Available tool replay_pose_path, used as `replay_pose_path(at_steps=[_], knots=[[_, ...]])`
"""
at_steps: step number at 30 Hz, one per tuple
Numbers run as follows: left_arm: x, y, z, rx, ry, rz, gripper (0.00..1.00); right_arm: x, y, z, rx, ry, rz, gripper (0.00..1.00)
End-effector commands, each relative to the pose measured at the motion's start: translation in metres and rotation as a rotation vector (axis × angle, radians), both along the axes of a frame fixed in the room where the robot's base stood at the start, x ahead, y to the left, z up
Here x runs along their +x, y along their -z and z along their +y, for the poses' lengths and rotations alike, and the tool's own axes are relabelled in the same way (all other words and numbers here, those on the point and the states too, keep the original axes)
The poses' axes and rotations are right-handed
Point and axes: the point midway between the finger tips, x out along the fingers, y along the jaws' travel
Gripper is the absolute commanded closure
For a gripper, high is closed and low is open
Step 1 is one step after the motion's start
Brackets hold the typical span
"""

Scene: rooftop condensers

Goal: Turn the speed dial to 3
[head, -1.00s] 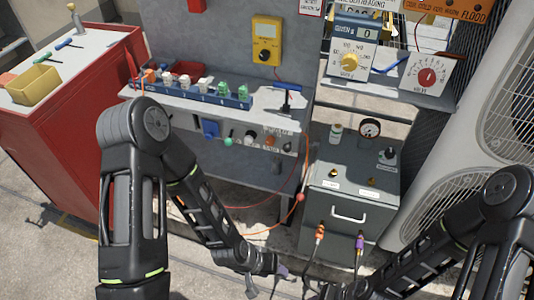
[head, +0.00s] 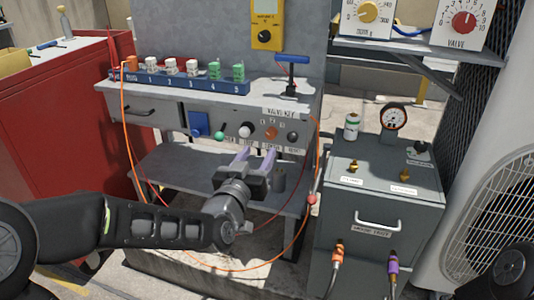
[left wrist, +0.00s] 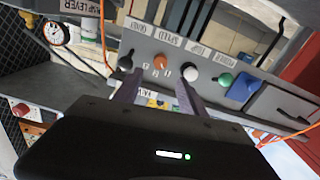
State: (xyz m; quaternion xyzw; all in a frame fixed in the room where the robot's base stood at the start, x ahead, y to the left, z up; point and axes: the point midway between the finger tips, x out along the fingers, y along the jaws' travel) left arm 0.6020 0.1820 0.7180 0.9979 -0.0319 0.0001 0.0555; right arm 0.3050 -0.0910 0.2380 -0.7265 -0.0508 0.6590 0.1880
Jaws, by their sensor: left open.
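The speed dial is the orange knob (head: 271,132) on the front panel of the grey bench, with small digits above it. It also shows in the left wrist view (left wrist: 160,61), under what looks like a SPEED label (left wrist: 169,40). Which digit it points to is too small to tell. My left gripper (head: 255,157) is open and empty, its fingers pointing at the panel just below the knobs. In the left wrist view (left wrist: 157,90) the dial lies between and beyond the two fingertips. My right gripper is out of view.
Beside the dial are a white knob (head: 246,130), a black knob (head: 293,137) and a green knob (head: 220,136). A blue-handled valve key (head: 292,72) stands on the bench above. A grey cabinet with a gauge (head: 393,118) stands at right. Orange and red hoses hang around the bench.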

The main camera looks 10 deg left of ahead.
Motion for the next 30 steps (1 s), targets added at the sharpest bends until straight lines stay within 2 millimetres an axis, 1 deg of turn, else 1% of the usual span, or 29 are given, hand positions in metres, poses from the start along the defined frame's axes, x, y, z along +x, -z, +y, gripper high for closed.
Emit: replay_pose_path(at_steps=[7, 11, 14, 24, 27, 30], knots=[[0.000, -0.001, 0.000, -0.001, 0.000, 0.002, 0.52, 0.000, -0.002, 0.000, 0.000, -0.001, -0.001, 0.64], [0.005, 0.000, 0.000, -0.002, 0.000, 0.003, 0.52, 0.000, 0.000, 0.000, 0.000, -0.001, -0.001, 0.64], [0.015, 0.001, -0.001, -0.003, 0.000, 0.002, 0.52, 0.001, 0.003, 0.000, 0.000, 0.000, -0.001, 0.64], [0.065, 0.001, -0.004, -0.004, 0.000, 0.003, 0.52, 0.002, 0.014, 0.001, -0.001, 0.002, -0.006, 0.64], [0.074, 0.001, -0.005, -0.004, 0.001, 0.004, 0.52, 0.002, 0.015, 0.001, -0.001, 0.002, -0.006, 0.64], [0.078, 0.000, -0.005, -0.002, 0.000, 0.003, 0.52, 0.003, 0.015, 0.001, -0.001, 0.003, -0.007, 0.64]])
